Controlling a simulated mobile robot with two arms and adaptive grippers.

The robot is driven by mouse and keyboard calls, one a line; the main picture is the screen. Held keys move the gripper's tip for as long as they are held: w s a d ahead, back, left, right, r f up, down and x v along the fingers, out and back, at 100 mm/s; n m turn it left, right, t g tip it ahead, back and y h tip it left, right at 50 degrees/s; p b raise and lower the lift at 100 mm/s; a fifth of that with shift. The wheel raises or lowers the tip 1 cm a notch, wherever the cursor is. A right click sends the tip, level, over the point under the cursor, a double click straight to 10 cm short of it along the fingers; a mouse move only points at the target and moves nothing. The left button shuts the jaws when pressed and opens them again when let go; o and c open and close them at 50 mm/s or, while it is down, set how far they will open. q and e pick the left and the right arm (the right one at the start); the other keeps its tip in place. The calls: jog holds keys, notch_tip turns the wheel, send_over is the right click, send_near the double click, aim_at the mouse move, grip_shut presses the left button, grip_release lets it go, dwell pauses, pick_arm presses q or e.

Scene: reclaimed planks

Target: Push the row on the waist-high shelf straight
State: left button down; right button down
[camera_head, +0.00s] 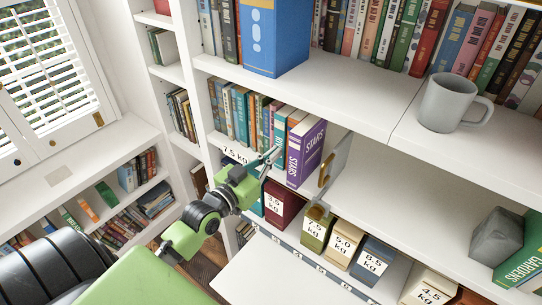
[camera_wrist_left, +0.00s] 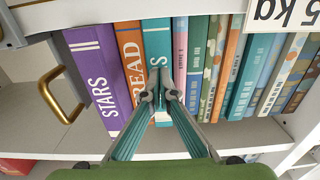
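The row of upright books (camera_head: 243,110) stands on the waist-high white shelf, with mixed spines. A purple STARS book (camera_head: 307,148) ends it on the right, and its spine sits close to the shelf's front edge. In the left wrist view the purple book (camera_wrist_left: 93,75), an orange READ book (camera_wrist_left: 131,60) and a teal book (camera_wrist_left: 157,50) stand side by side. My left gripper (camera_head: 271,157) is in front of the row. Its fingertips (camera_wrist_left: 160,92) are together at the teal spine, holding no book; contact is unclear. My right gripper is not in view.
A panel with a brass handle (camera_head: 325,170) stands right of the purple book; free shelf lies beyond it. A grey stone block (camera_head: 497,236) is farther right. Weight-labelled boxes (camera_head: 343,248) stand below. A grey mug (camera_head: 449,102) and blue binder (camera_head: 272,38) stand above.

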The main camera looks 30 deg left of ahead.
pick_arm(q)
jog(key=shift+w, duration=0.35)
jog(key=s+p, duration=0.1)
jog(key=s, duration=0.3)
jog(key=shift+a, duration=0.15)
dwell(0.6)
